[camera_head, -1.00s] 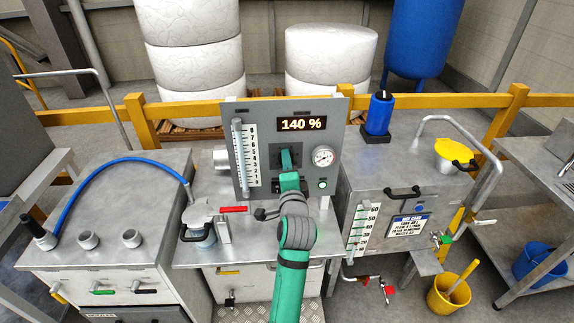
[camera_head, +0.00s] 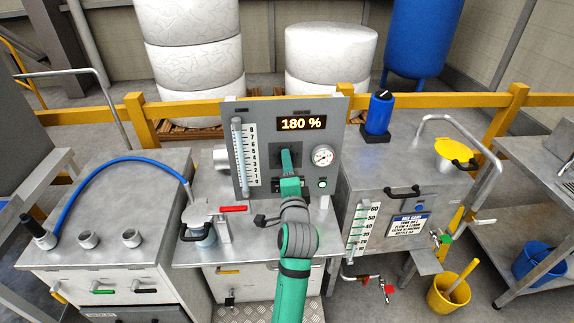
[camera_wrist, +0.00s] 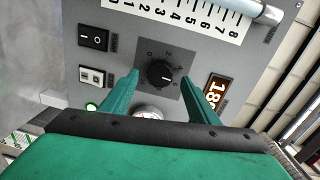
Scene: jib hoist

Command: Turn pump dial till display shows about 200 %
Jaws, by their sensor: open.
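The pump dial (camera_wrist: 160,75) is a round black knob with a white pointer mark on a dark square plate, on the grey control panel (camera_head: 330,115). In the wrist view it sits between the two green fingers of my gripper (camera_wrist: 160,100), which are open with a gap on each side of it. In the head view my gripper (camera_head: 287,160) is in front of the dial and hides it. The display (camera_head: 301,123) reads 180 % in lit digits; part of it also shows in the wrist view (camera_wrist: 214,93).
A pressure gauge (camera_head: 323,155) and a green-lit button (camera_head: 323,183) are right of the dial. A level scale (camera_head: 244,153) stands on its left. Black and white switches (camera_wrist: 95,38) are beside the dial in the wrist view. A red-handled valve (camera_head: 233,209) is below left.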

